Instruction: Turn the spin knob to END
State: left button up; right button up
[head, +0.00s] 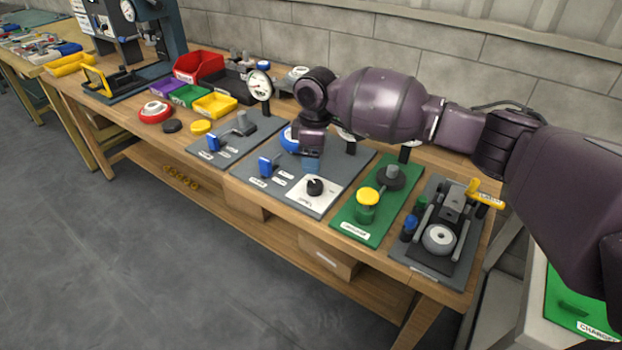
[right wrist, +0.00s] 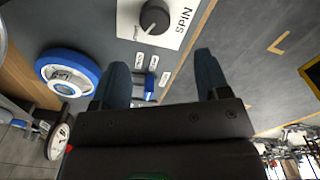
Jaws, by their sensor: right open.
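The spin knob (head: 315,186) is a black round knob on a white square plate (head: 304,201) at the front right corner of a grey panel. In the right wrist view the knob (right wrist: 155,17) is near the top edge, with the word SPIN beside it; its smaller marks are too small to read. My right gripper (head: 311,163) hangs over the panel, behind the knob in the head view. In the right wrist view its two fingers (right wrist: 161,75) are apart with nothing between them, and the knob lies beyond their tips, apart from them. My left gripper is not in view.
A blue-rimmed handwheel (right wrist: 68,72) and a blue lever (head: 267,166) are on the same panel. A green panel (head: 350,214) with a yellow knob stands to the right. A gauge (head: 260,86) and bins, including a red one (head: 199,66), stand farther left on the wooden bench.

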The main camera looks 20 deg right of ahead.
aim_at(315, 183)
jog(key=shift+w+d+r, duration=0.15)
jog(key=shift+w+d, duration=0.1)
jog(key=shift+d, duration=0.1)
notch_tip(315, 183, down, 10)
jog(key=shift+r+b, duration=0.1)
jog(key=shift+b, duration=0.95)
jog(key=c, duration=0.9)
